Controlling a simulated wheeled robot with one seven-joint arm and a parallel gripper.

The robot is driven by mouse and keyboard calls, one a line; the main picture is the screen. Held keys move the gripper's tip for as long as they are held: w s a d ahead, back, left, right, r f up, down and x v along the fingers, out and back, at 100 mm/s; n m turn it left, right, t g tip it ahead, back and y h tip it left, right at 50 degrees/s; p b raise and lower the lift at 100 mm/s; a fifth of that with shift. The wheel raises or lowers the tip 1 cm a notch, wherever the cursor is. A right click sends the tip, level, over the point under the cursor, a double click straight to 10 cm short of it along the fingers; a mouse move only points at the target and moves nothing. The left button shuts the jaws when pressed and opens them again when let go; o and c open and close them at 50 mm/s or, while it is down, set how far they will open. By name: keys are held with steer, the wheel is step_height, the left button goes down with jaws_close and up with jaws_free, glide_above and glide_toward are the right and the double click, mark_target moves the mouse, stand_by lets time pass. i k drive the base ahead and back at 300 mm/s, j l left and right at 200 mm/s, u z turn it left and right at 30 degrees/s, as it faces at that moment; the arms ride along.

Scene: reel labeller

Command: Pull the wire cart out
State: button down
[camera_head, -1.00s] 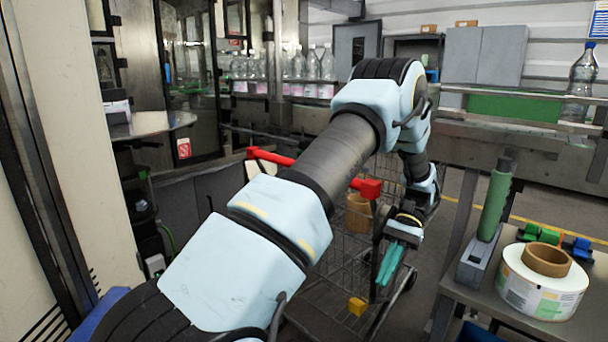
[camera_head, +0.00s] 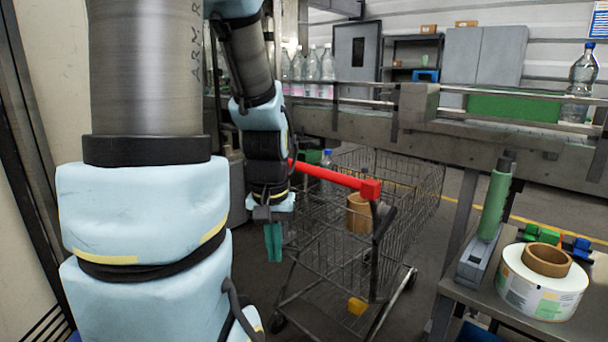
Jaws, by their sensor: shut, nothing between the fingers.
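The wire cart (camera_head: 325,250) stands on the floor in the middle of the view, partly under the conveyor's edge. Its red handle (camera_head: 335,176) runs across the near top side; its left end is hidden behind my arm. A brown cardboard roll (camera_head: 359,213) and a blue-capped bottle (camera_head: 326,160) show in or behind the cart. A yellow block (camera_head: 357,306) is low on its frame. My gripper (camera_head: 273,245) points down, shut and empty, with green fingers, at the left of the cart, lower in the picture than the handle. I cannot tell whether it touches the wires.
A bench at the right carries a white label reel (camera_head: 542,282), a green-handled tool (camera_head: 493,205) and small green and blue parts. The conveyor (camera_head: 450,140) crosses behind the cart, with bottles on it. A pale machine panel (camera_head: 45,80) stands at the left.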

mark_target(370, 189)
steer(key=i+l+u, duration=0.15)
steer(key=l+u, duration=0.6)
steer(key=u, duration=0.95)
steer(key=i+l, duration=0.05)
